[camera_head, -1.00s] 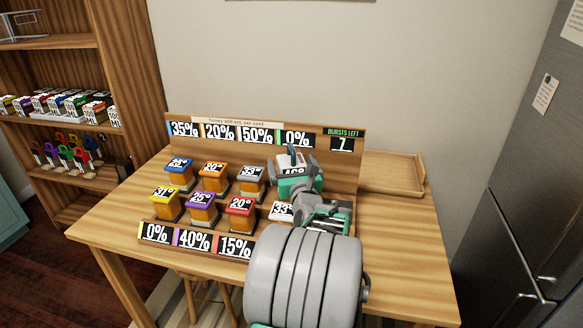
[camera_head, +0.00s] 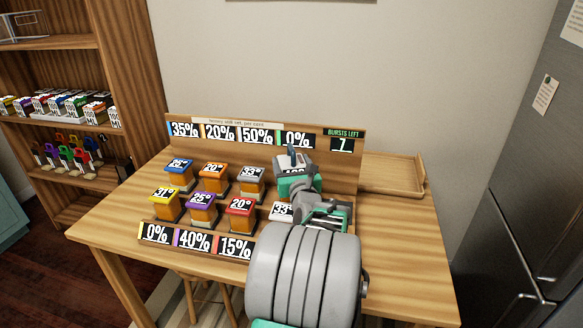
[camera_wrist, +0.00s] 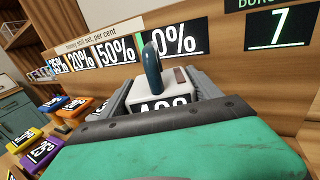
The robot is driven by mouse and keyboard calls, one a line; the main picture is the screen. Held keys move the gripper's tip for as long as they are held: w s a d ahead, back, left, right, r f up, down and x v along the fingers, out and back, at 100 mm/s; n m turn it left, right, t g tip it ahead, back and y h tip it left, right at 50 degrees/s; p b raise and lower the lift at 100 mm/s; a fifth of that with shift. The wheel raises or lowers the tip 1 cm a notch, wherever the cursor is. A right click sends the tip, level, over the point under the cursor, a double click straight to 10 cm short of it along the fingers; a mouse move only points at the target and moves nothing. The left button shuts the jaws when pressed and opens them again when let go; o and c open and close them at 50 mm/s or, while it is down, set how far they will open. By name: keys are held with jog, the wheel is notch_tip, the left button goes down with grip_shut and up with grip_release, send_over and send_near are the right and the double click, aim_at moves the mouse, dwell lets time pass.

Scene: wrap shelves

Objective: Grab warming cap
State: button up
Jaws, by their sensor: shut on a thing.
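The warming cap (camera_head: 291,160), a whitish block with a dark blue-grey hooked handle and a numbered front, is at the right end of the back row of jars. My gripper (camera_head: 294,180) is at it from the front. In the wrist view the cap (camera_wrist: 160,95) sits between the two grey fingers, which are shut on it, and its handle (camera_wrist: 152,65) stands up. The lower part of its number is hidden by my green gripper body.
Orange jars with coloured lids, such as the grey-lidded one (camera_head: 251,180) and red-lidded one (camera_head: 241,211), stand close left. A wooden backboard (camera_head: 347,170) with percent cards and a "7" display (camera_head: 345,144) rises behind. An empty wooden tray (camera_head: 395,182) lies right. The right tabletop is clear.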

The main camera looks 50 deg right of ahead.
jog(key=c, duration=0.6)
jog(key=shift+r, duration=0.15)
jog(key=shift+c, duration=0.9)
